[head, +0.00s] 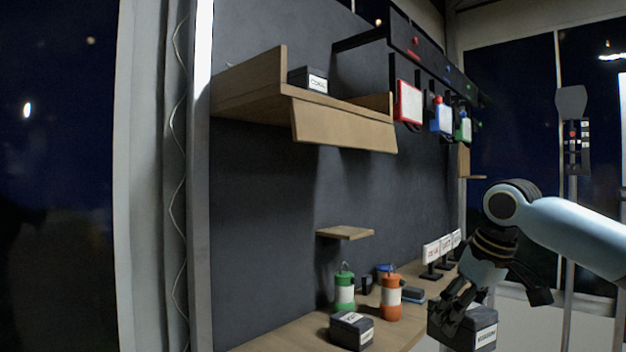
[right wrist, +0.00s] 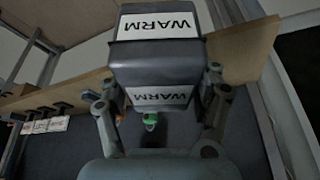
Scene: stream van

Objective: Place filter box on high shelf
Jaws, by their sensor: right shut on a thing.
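My right gripper (head: 468,302) is shut on a dark grey filter box (head: 480,334) with a white label, at the lower right in the head view. In the right wrist view, the box (right wrist: 158,68) fills the middle, with "WARM" on two labels, and gripper fingers (right wrist: 160,102) stand on both sides of it. The high wooden shelf (head: 345,134) is on the dark wall, at upper left of the head view, well above the gripper. A similar dark box (head: 308,80) with a white label stands on it. My left gripper is not in view.
Another dark labelled box (head: 352,330), a green canister (head: 345,288) and an orange canister (head: 390,297) stand on the wooden counter (head: 290,338). A small low shelf (head: 345,232) is above them. Red, blue and green framed panels (head: 409,103) hang right of the high shelf.

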